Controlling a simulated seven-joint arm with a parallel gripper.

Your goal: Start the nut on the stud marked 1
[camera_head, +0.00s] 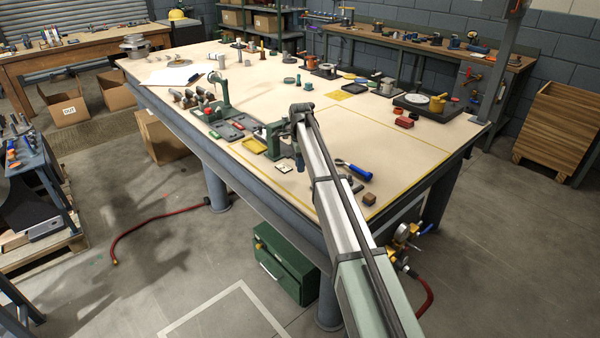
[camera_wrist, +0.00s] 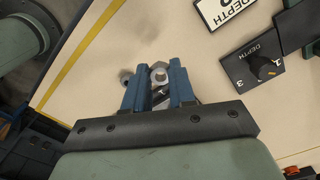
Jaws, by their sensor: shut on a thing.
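My gripper (camera_wrist: 158,84) has blue fingers and is shut on a small grey metal piece (camera_wrist: 159,67) that looks like the nut, held at the fingertips. The fingers hide part of it. A second small grey round piece (camera_wrist: 127,75) shows just left of the left fingertip; I cannot tell if it touches the finger. In the head view my gripper hangs over the near edge of the bench, too small to show what it holds.
Below the gripper is the pale bench top (camera_wrist: 85,95) with a yellow line (camera_wrist: 80,45). A dark block marked DEPTH (camera_wrist: 250,65) with a black knob and a white label plate (camera_wrist: 228,10) stand at right. A blue-handled tool (camera_head: 354,171) lies on the bench (camera_head: 300,120).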

